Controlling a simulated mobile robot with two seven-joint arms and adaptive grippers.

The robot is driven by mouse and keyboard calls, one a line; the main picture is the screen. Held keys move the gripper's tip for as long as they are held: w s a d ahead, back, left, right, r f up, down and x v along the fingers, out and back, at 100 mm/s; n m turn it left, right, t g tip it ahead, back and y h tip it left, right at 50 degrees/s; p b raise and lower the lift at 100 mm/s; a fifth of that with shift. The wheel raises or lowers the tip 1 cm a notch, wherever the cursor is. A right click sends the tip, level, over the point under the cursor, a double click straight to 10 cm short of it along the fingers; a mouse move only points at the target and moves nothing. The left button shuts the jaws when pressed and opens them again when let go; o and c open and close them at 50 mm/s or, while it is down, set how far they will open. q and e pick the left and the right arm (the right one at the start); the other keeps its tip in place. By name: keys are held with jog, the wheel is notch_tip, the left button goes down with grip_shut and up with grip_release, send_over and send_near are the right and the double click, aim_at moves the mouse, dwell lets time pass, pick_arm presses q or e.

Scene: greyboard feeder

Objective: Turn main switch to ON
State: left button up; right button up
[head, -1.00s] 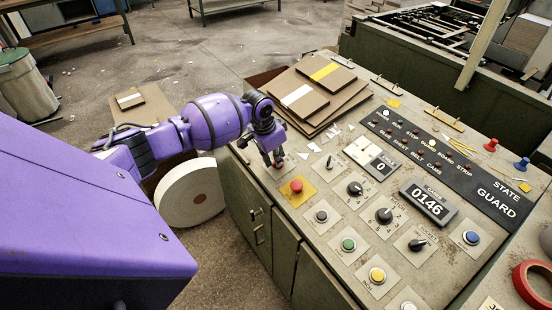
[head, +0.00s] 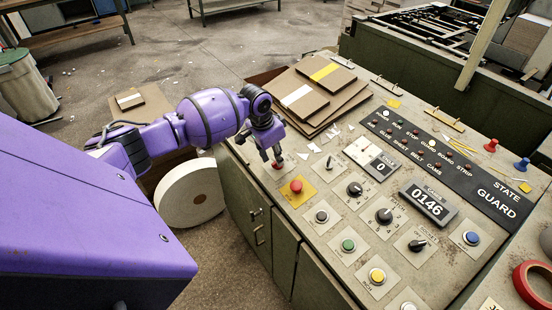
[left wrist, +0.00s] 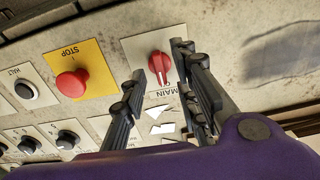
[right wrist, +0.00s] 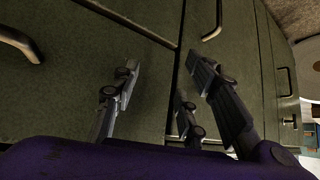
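The main switch is a red rotary knob (left wrist: 160,67) with a pale line, on a light plate lettered MAIN in the left wrist view. In the head view the knob (head: 278,165) is partly covered by my left gripper (head: 270,157). In the left wrist view my left gripper (left wrist: 160,62) is open, with its fingertips on either side of the knob. I cannot tell whether they touch it. My right gripper (right wrist: 168,75) is open and empty, in front of green cabinet doors (right wrist: 90,75).
A red STOP button (head: 296,186) on a yellow plate sits close to the main switch; it also shows in the left wrist view (left wrist: 72,83). Several knobs and buttons fill the panel. Stacked boards (head: 318,92) lie behind, and white paper scraps lie near the switch.

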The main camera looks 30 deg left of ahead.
pick_arm(q)
jog(key=d+v, duration=0.1)
jog(key=v, duration=0.9)
jog(key=shift+a, duration=0.5)
jog(key=shift+s, duration=0.1)
